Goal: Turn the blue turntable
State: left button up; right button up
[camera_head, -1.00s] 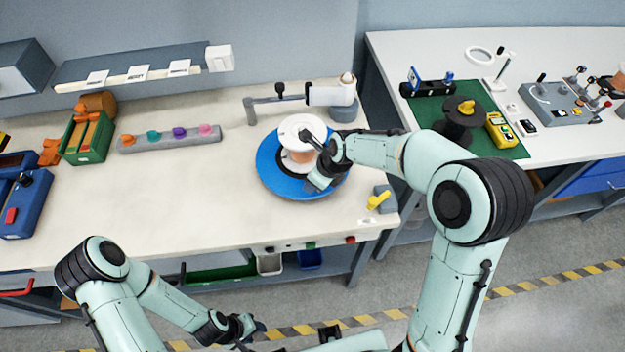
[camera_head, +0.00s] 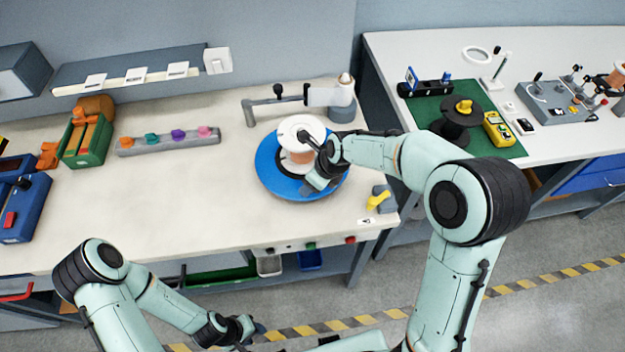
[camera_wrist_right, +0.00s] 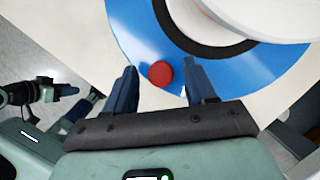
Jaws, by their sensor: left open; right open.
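The blue turntable (camera_head: 266,172) lies on the white workbench, with a white-flanged spool (camera_head: 297,133) holding copper-coloured winding standing on it. In the right wrist view the blue disc (camera_wrist_right: 134,27) shows a red knob (camera_wrist_right: 160,74) near its rim. My right gripper (camera_wrist_right: 163,80) is open, its two fingers on either side of the red knob; I cannot tell if they touch it. In the head view my right gripper (camera_head: 316,180) is at the turntable's right side, partly hiding it. My left gripper (camera_head: 252,328) is open and empty, low in front of the bench.
A grey arm fixture (camera_head: 300,98) stands behind the turntable. A yellow-handled block (camera_head: 380,199) sits at its front right. A grey strip with coloured knobs (camera_head: 168,141) and a green bin (camera_head: 88,142) are at left.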

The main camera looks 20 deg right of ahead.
pick_arm(q)
jog(key=shift+w+r+p, duration=0.45)
jog(key=shift+w+r, duration=0.1)
pick_arm(e)
jog(key=v, duration=1.3)
jog(key=shift+r, duration=0.2)
